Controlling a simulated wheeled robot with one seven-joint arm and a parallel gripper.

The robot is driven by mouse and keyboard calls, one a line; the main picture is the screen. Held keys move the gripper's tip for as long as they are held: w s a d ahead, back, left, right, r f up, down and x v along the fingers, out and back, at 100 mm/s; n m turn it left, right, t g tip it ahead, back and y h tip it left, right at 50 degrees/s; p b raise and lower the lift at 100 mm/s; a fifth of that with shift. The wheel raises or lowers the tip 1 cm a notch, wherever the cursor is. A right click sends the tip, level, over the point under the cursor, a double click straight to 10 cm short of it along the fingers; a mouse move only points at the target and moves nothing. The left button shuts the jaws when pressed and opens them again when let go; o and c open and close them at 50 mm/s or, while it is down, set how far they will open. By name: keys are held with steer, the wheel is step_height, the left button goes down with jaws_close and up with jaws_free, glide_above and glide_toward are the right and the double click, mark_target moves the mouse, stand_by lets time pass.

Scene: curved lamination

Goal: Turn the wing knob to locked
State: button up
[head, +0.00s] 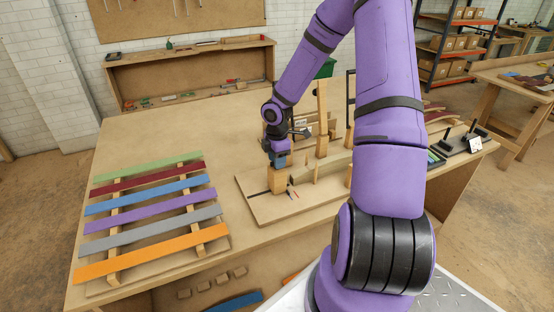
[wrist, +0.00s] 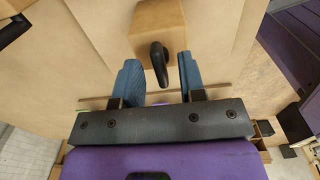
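The black wing knob (wrist: 158,62) is on a wooden block (wrist: 160,22) in the wrist view. Its narrow wing runs nearly up and down in that picture. My gripper (wrist: 157,70) is open, with one blue finger on each side of the wing. Gaps show between the wing and both fingers. In the head view my gripper (head: 280,160) is just above the wooden block (head: 278,183) on the base board, and the knob is hidden there. A dark line and a small red mark (head: 295,194) lie on the board beside the block.
The base board (head: 262,213) also carries a tall wooden post (head: 321,120) and a curved strip (head: 334,163) right of my gripper. A rack of coloured slats (head: 150,208) lies to the left on the bench. Black-handled tools (head: 470,140) are at the right. Bare bench top lies behind the slats.

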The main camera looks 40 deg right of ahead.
steer(key=shift+c, duration=0.4)
jaws_close()
steer(key=shift+m, duration=0.3)
steer(key=m, duration=1.3)
steer(key=shift+s+f+m, duration=0.1)
steer(key=shift+m, duration=2)
